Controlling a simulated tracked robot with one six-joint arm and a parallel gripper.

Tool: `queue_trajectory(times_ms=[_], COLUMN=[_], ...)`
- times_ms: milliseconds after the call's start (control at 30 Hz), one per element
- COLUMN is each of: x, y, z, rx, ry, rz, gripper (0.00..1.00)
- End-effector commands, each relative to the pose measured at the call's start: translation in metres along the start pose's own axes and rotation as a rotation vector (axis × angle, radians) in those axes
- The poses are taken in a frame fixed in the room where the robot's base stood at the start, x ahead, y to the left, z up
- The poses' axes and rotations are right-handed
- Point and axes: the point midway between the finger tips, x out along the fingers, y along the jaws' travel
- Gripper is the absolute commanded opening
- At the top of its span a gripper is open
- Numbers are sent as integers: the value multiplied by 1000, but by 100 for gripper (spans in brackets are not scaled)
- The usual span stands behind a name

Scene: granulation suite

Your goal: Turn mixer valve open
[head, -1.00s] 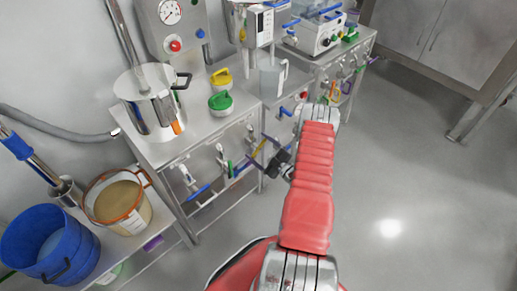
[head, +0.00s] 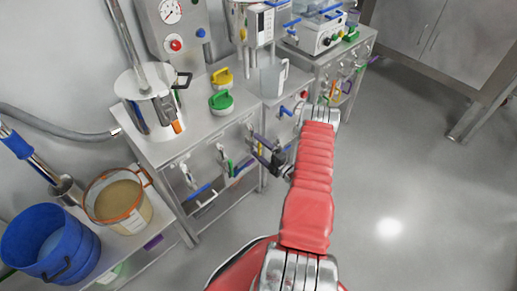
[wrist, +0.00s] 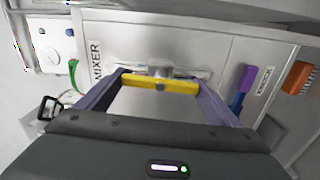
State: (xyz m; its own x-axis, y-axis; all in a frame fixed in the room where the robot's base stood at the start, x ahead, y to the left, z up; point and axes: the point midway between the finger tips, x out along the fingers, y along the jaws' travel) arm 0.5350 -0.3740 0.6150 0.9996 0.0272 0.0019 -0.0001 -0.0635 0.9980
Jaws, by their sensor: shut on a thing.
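The mixer valve's yellow handle (wrist: 160,83) lies nearly level across the wrist view, in front of a silver pipe (wrist: 158,70) that runs roughly along it. The panel behind reads "MIXER" (wrist: 97,60). My gripper (wrist: 160,85) is shut on the yellow handle, with one purple finger at each end. In the head view, my gripper (head: 265,150) is at the front of the steel cabinet, and the handle is mostly hidden by the fingers.
In the wrist view, a purple and blue handle (wrist: 242,88) and an orange block (wrist: 298,78) are to the right, and a green handle (wrist: 74,74) to the left. More valves (head: 228,160) line the cabinet front in the head view. The floor (head: 410,190) at right is clear.

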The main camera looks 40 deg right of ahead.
Motion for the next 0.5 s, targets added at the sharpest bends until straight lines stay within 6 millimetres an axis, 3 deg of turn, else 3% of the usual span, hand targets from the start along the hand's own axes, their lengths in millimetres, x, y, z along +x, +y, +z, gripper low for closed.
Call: queue_trajectory(times_ms=[500], x=[0], y=[-5], z=[-5], rx=[-77], ry=[8], rz=[-8], gripper=[64])
